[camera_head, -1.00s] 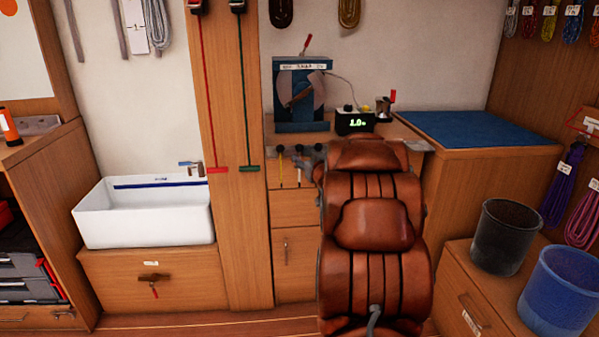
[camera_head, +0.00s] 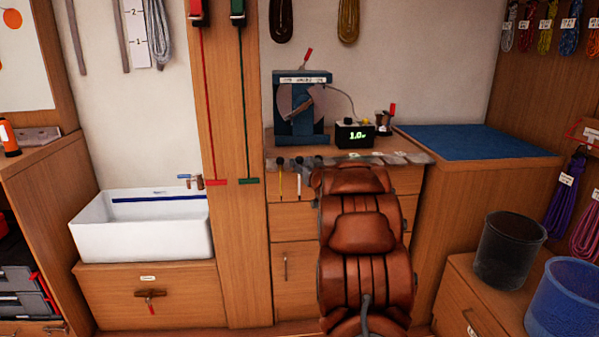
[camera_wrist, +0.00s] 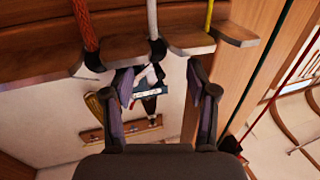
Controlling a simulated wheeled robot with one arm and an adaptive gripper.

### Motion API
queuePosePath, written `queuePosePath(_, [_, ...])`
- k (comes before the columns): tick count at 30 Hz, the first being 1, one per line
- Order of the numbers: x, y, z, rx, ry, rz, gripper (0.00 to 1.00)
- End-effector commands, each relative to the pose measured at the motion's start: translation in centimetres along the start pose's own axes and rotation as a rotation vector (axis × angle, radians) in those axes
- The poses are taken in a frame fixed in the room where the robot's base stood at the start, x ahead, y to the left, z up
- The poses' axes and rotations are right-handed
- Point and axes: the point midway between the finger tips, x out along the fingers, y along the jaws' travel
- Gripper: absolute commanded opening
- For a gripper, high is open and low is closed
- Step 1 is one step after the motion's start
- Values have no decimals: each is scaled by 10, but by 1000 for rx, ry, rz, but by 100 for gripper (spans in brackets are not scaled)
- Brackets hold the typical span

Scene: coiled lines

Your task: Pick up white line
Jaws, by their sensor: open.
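In the wrist view, a white line (camera_wrist: 152,18) hangs in a notch of a wooden rack, with a dark knob below the wood. An orange-red line (camera_wrist: 86,28) and a yellow line (camera_wrist: 209,14) hang on either side of it. In the head view the white line (camera_head: 299,182) hangs at the front edge of the counter, beside the yellow line (camera_head: 281,182). My gripper (camera_wrist: 162,80) is open and empty in the wrist view, its fingers apart and pointing toward the rack. They look clear of the white line. My gripper does not show in the head view.
A white sink (camera_head: 142,240) stands left of a wooden post (camera_head: 232,280) with red and green straps. A blue gauge machine (camera_head: 303,128) and a small display (camera_head: 355,134) stand on the counter. A black bucket (camera_head: 510,255) and a blue bucket (camera_head: 568,300) stand at right.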

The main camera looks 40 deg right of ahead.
Motion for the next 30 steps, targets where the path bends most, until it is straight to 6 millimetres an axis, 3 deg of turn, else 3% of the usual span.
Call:
queuePosePath(16, [46,6,4,-1,-1,-1,58])
queuePosePath(28, [51,7,5,1,-3,1,58])
queuePosePath(30, [51,7,5,1,-2,1,51])
